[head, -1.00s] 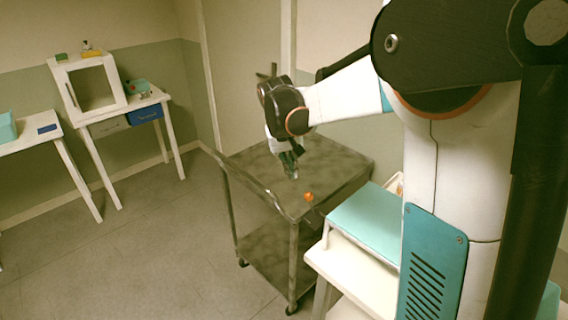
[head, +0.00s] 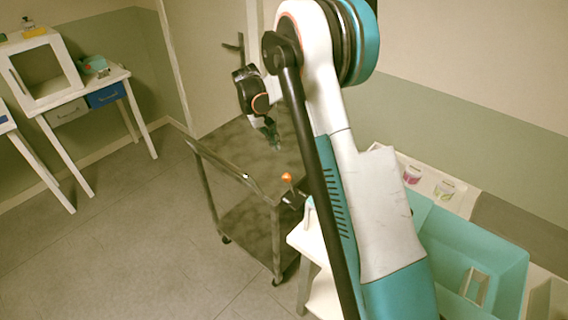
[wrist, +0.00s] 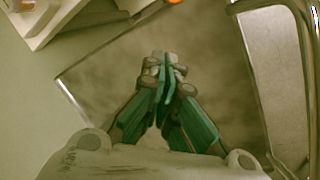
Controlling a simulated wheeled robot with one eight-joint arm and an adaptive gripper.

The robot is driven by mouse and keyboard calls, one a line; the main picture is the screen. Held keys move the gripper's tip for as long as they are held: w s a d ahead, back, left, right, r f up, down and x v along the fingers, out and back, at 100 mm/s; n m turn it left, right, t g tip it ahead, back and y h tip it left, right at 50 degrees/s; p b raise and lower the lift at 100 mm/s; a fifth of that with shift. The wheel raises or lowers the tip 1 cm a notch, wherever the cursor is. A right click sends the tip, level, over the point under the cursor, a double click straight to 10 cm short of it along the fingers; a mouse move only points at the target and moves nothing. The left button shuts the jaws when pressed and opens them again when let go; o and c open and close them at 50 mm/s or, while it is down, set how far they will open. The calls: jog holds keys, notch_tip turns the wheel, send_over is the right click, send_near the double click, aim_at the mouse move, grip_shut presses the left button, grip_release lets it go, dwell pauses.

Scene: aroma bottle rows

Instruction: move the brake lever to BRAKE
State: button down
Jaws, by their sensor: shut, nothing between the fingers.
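The brake lever has an orange knob (head: 287,177) on a dark bracket at the cart's near right corner in the head view. In the wrist view the orange knob (wrist: 174,1) shows only as a sliver at the top edge. The grey metal cart (head: 235,150) stands in the middle of the head view. My gripper (head: 274,144) is above the cart top, behind the knob and apart from it. In the wrist view its green fingers (wrist: 165,70) are together with nothing between them. The lever's markings are too small to read.
A push handle (head: 215,158) runs along the cart's left side. A white table with a teal bin (head: 470,245) and small jars (head: 443,188) is at the right. A white table with a blue drawer (head: 105,95) stands at the far left. The floor left of the cart is clear.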

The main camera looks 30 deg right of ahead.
jog(key=b+x, duration=0.3)
jog(key=x, duration=0.7)
jog(key=shift+f, duration=0.2)
jog(key=s, duration=0.1)
jog(key=s+a+r, duration=0.1)
jog(key=s, duration=0.1)
jog(key=shift+s+a+r+b, duration=0.25)
jog(key=shift+a+r+b, duration=0.05)
jog(key=shift+a+b, duration=0.05)
jog(key=s+d+r+t+y, duration=0.2)
jog(key=s+r+t, duration=0.2)
jog(key=s+t, duration=0.2)
jog(key=shift+d+m, duration=0.25)
jog(key=shift+m, duration=0.15)
dwell(0.6)
